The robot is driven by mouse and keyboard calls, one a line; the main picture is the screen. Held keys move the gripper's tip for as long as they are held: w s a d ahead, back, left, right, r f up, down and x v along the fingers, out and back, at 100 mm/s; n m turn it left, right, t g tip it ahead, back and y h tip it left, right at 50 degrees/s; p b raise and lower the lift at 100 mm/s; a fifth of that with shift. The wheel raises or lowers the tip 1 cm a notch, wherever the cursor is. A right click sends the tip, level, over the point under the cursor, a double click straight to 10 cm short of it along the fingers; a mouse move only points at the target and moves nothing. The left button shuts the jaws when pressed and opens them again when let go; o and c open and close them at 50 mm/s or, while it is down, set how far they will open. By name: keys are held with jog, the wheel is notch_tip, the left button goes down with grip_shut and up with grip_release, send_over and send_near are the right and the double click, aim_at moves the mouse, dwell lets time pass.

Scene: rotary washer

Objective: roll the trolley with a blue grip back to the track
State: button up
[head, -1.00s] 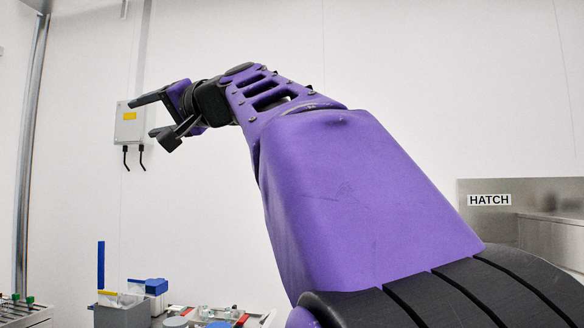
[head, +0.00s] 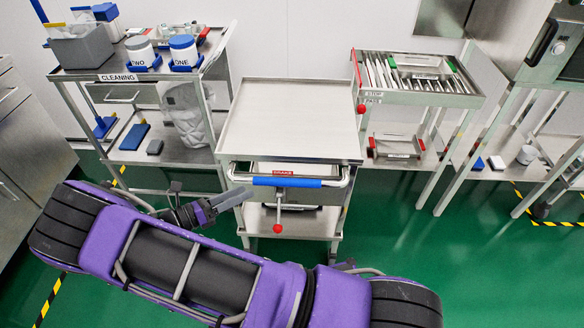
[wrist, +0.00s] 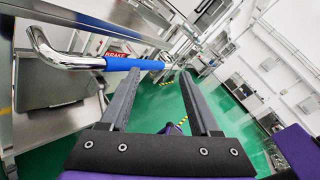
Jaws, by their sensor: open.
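The trolley (head: 285,120) is a steel cart with a bare flat top, standing in the middle of the head view. Its push handle has a blue grip (head: 287,182), with a red BRAKE label (head: 283,172) just above it and a red-knobbed lever (head: 278,228) below. My gripper (head: 240,198) is open and empty, just left of the blue grip. In the wrist view the blue grip (wrist: 135,64) runs across beyond my finger tips (wrist: 160,75); I cannot tell whether the left finger touches it. The track is not clearly identifiable.
A CLEANING cart (head: 130,75) with tubs and bottles stands left of the trolley. Green floor (head: 400,235) is clear at the front right. Yellow-black tape (head: 548,222) marks the floor.

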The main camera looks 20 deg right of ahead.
jog(key=s+d+f+n+t+y, duration=0.4)
jog(key=f+n+t, duration=0.55)
jog(key=n, duration=0.65)
jog(key=w+d+r+h+p, duration=0.1)
jog(key=w+d+r, duration=0.2)
jog(key=w+d, duration=0.8)
jog(key=shift+w+d+r+p, duration=0.25)
jog(key=shift+w+d+p, duration=0.15)
jog(key=shift+w, duration=0.4)
grip_shut()
